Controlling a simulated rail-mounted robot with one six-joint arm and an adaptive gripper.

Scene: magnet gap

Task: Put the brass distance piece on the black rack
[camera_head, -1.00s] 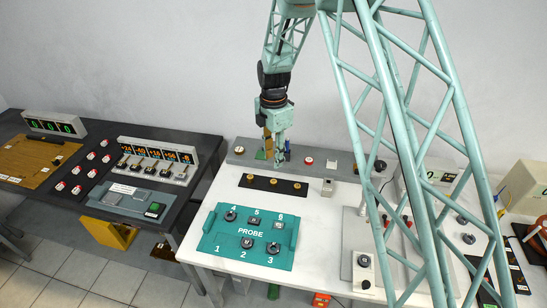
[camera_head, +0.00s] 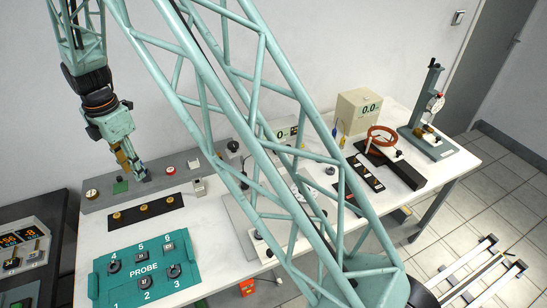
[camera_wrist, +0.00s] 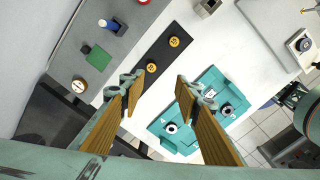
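A black strip (camera_head: 146,210) with three round brass pieces (camera_head: 146,207) lies at the back left of the white table; it also shows in the wrist view (camera_wrist: 162,55). A brass-coloured piece (camera_head: 428,138) shows at the foot of the gauge stand, too small to identify for sure. My gripper (camera_head: 135,172) is above the grey back ledge. In the wrist view, my gripper (camera_wrist: 157,90) is open and empty.
A teal PROBE panel (camera_head: 140,270) stands at the front left. A black block with an orange coil (camera_head: 402,171), a cream meter box (camera_head: 360,110) and a gauge stand (camera_head: 433,105) occupy the right. My lattice arm hides the middle of the table.

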